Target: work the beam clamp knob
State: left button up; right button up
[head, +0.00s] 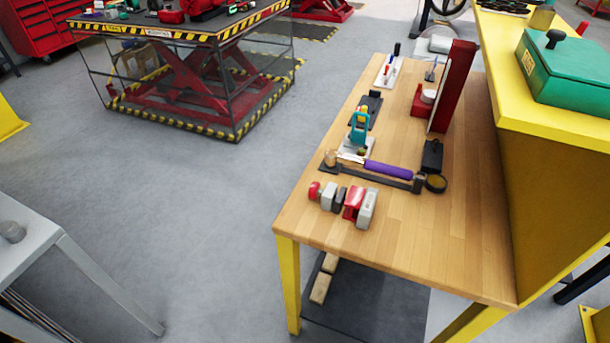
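A small red and grey device (328,198) lies near the front left of the wooden workbench top. It looks like the beam clamp, but I cannot be sure at this size. A round red knob (314,190) sits at its left end. A red block (353,202) and a light grey block (367,209) stand at its right end. Neither of my grippers is in view, and nothing is touching the device.
Just behind it lies a tool with a purple handle (388,169). A teal clamp-like piece (359,127) and a tall red upright (454,85) stand farther back. The workbench (460,240) is bare at front right. A yellow bench with a green box (568,75) borders the right.

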aim_at(315, 191)
jog(key=i+j+z, duration=0.1)
jog(key=j, duration=0.2)
jog(key=i+j+z, duration=0.15)
jog(key=j+z, duration=0.15)
jog(key=i+j+z, duration=0.1)
jog(key=j+z, duration=0.5)
jog(key=i+j+z, duration=0.15)
jog(key=j+z, duration=0.3)
jog(key=i+j+z, duration=0.1)
jog(key=j+z, duration=1.2)
jog(key=k+j, duration=0.05)
jog(key=j, duration=0.05)
